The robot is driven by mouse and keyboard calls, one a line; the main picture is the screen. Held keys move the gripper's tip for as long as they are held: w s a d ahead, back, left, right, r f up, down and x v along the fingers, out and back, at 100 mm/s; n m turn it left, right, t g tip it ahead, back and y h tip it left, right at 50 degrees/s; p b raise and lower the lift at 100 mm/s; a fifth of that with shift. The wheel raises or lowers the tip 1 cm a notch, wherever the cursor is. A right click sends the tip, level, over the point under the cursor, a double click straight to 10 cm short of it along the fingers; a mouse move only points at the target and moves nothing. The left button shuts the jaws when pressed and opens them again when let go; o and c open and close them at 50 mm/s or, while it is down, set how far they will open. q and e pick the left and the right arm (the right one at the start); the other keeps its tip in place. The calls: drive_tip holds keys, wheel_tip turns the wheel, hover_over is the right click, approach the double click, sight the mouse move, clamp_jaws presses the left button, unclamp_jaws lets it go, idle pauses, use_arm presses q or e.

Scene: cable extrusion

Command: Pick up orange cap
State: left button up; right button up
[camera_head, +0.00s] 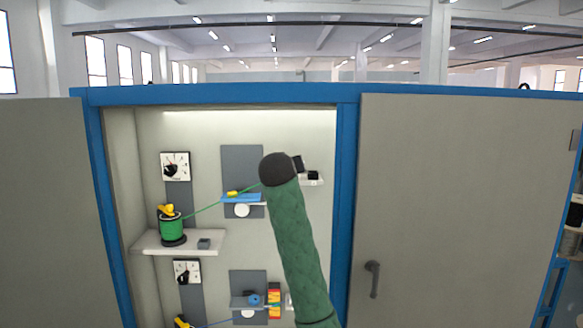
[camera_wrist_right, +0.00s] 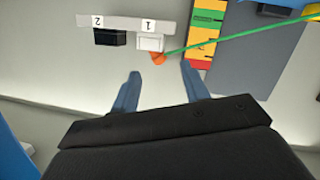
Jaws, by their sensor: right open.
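The orange cap (camera_wrist_right: 158,58) shows in the right wrist view, small, just below the white block labelled 1 (camera_wrist_right: 149,42). A green cable (camera_wrist_right: 240,32) runs from beside it up to the right. My right gripper (camera_wrist_right: 161,69) is open, with its two blue fingers apart. The cap appears between and slightly beyond the fingertips, with nothing held. In the head view my right arm covers this area, so the cap is hidden there. My left gripper is in neither view.
A black block labelled 2 (camera_wrist_right: 109,38) sits left of block 1. A striped colour gauge (camera_wrist_right: 204,32) is close to the right finger. In the head view, a green spool (camera_head: 172,228) stands on a shelf (camera_head: 150,243). A grey door (camera_head: 450,200) flanks the cabinet.

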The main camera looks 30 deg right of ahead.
drive_tip(key=p+x, duration=0.2)
drive_tip(key=x, duration=0.1)
drive_tip(key=shift+d+f, duration=0.15)
drive_tip(key=shift+d, duration=0.05)
drive_tip(key=shift+w+d+f, duration=0.1)
drive_tip(key=shift+w+f, duration=0.05)
drive_tip(key=shift+w, duration=0.05)
clamp_jaws()
